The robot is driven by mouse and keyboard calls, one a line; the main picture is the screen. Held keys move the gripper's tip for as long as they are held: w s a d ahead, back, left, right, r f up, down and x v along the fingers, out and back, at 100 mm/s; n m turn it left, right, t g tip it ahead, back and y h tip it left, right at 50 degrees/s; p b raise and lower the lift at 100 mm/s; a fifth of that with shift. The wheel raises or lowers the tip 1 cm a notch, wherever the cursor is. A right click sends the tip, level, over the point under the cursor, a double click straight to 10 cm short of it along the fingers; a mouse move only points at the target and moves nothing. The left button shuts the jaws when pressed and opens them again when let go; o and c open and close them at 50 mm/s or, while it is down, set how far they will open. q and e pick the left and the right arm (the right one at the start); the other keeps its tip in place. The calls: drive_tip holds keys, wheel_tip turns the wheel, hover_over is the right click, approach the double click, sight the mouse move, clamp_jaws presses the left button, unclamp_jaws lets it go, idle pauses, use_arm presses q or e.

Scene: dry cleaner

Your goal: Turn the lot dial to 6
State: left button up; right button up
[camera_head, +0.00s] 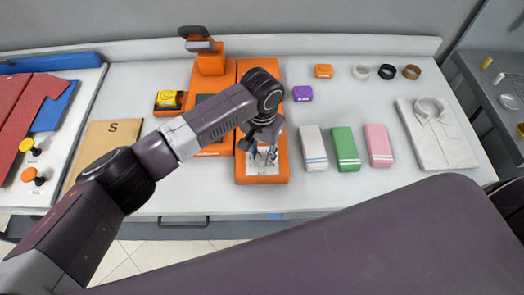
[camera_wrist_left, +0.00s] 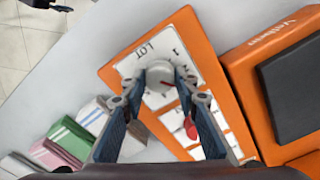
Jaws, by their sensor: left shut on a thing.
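The lot dial is a round pale grey knob (camera_wrist_left: 159,72) on a white plate marked LOT, set in an orange panel (camera_wrist_left: 204,48). A small red mark shows near its lower edge. Numbers around it are mostly too small or hidden to read. My left gripper (camera_wrist_left: 160,84) has its two fingers on either side of the knob and is shut on it. In the head view the left gripper (camera_head: 262,152) is over the panel (camera_head: 263,180), and the dial is hidden beneath it. My right gripper is not in view.
A red control (camera_wrist_left: 190,128) sits lower on the same panel. An orange machine with a dark screen (camera_wrist_left: 296,82) stands beside it.

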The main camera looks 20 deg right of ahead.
use_arm(q)
drive_tip(key=m, duration=0.3)
drive_tip(key=shift+r+m+p, duration=0.1)
drive_tip(key=shift+m+p, duration=0.2)
drive_tip(key=shift+m, duration=0.1)
drive_tip(key=m, duration=0.3)
drive_tip(key=shift+m, duration=0.3)
drive_tip(key=m, duration=0.3)
drive_tip(key=shift+m, duration=0.3)
drive_tip(key=m, duration=0.4)
drive_tip(key=shift+w+m, duration=0.1)
drive_tip(key=shift+m, duration=0.2)
drive_tip(key=m, duration=0.3)
drive_tip(key=shift+m+b, duration=0.3)
drive_tip(key=shift+b, duration=0.05)
drive_tip(key=m, duration=0.3)
drive_tip(key=shift+m+b, duration=0.3)
drive_tip(key=shift+b, duration=0.1)
drive_tip(key=m+b, duration=0.1)
drive_tip(key=m, duration=0.3)
drive_tip(key=shift+m+b, duration=0.45)
drive_tip(key=shift+m, duration=0.95)
